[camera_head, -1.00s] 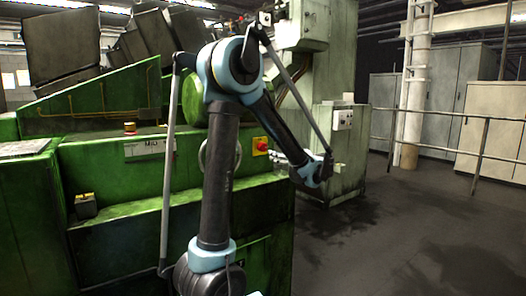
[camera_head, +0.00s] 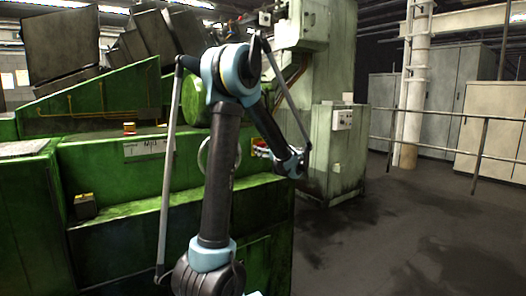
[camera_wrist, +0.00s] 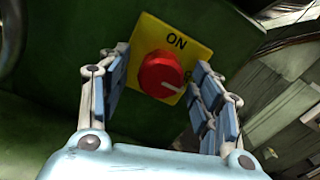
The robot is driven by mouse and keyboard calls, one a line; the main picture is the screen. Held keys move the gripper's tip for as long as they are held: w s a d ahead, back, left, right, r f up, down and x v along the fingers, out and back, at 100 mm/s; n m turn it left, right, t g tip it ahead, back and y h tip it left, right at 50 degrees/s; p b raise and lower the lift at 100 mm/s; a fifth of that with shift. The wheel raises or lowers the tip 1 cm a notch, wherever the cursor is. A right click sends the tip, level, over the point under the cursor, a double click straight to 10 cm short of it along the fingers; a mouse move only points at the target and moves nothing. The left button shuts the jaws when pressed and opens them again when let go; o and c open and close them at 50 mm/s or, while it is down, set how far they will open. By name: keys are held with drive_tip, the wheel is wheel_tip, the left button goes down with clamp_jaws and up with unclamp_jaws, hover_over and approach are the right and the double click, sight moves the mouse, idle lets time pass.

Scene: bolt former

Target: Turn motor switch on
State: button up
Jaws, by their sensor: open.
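The motor switch is a red round knob (camera_wrist: 160,75) on a yellow plate (camera_wrist: 187,52) marked "ON", fixed to a dark green machine face in the wrist view. A white line on the knob points to the right and slightly down, away from the "ON" mark. My gripper (camera_wrist: 160,90) is open, with one finger to the left of the knob and one to the right. I cannot tell whether either finger touches it. In the head view my gripper (camera_head: 264,150) is at the green machine's face and mostly hides the switch.
A pale green cabinet (camera_head: 338,160) with a control box stands behind my arm. Floor at the right is open up to a railing (camera_head: 480,150).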

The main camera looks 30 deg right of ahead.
drive_tip(key=c, duration=1.1)
drive_tip(key=shift+o, duration=0.2)
drive_tip(key=shift+n, duration=0.3)
drive_tip(key=n, duration=1.7)
drive_tip(key=shift+s+f, duration=0.1)
drive_tip(key=shift+n, duration=0.3)
